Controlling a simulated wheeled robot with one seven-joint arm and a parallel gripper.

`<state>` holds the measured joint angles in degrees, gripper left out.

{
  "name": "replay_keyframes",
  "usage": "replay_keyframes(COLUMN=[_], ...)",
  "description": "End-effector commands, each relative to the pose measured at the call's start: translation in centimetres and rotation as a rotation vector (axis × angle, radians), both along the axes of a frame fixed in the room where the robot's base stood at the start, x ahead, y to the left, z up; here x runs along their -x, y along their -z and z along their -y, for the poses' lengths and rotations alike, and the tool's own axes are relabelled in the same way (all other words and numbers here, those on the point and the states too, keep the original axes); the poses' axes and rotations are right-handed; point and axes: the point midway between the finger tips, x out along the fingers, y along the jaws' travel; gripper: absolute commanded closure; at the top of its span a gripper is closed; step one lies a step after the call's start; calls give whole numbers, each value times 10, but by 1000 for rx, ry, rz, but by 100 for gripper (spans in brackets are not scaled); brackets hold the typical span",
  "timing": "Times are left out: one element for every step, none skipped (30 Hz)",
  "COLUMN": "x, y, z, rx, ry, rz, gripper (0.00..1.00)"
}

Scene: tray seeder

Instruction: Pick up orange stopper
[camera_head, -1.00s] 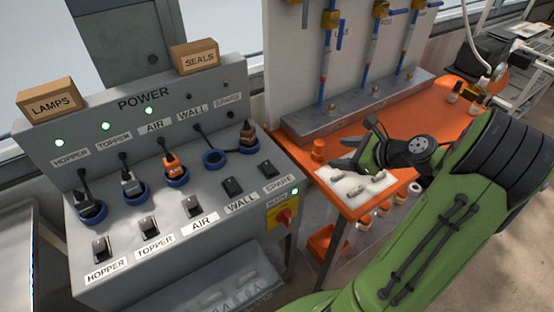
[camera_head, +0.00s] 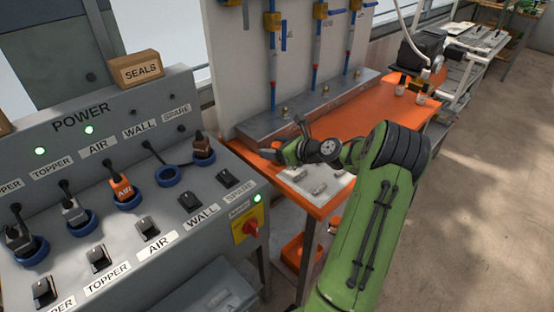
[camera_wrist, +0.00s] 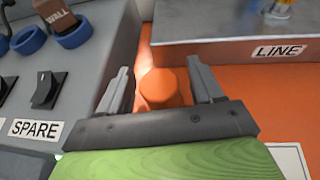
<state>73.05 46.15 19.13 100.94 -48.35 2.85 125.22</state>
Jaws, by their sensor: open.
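The orange stopper (camera_wrist: 159,88) shows in the wrist view as a short round orange piece on the orange tabletop. My gripper (camera_wrist: 160,82) is open, with one finger on each side of the stopper. A gap shows between the stopper and the left finger; the right finger is close to it, and I cannot tell if they touch. In the head view my gripper (camera_head: 283,142) is low over the left end of the orange table (camera_head: 322,208), and it hides the stopper there.
A grey power panel (camera_head: 190,225) with switches and plugs stands close on the left. A metal block marked LINE (camera_wrist: 230,48) lies just behind the stopper. A white mat (camera_head: 318,183) with small grey pieces lies in front of my gripper. Bottles (camera_head: 421,98) stand at the far right.

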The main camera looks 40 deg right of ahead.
Motion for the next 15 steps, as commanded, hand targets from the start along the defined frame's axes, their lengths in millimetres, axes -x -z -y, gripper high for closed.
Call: replay_keyframes(x=[-5, -7, -8, -8, -8, -8, -8, -8, -8, -8, -8, -8, -8, -8, -8], y=[4, 4, 4, 3, 3, 3, 2, 2, 2, 2, 2, 2, 2, 2, 2], z=[-1, -1, -1, -1, -1, -1, -1, -1, -1, -1, -1, -1, -1, -1, -1], rx=[1, 1, 0, -1, -1, -1, -1, 0, 0, 0, 0, 0, 0, 0, 1], ry=[-2, 0, 1, 1, 1, 1, 1, 1, 1, 1, 1, 1, 1, 1, 1], rz=[0, 0, 0, 0, 0, 0, 0, 0, 0, 0, 0, 0, 0, 0, -1], gripper=[34, 34, 34, 34, 34, 34, 34, 34, 39, 43, 48, 54, 59, 63, 70])
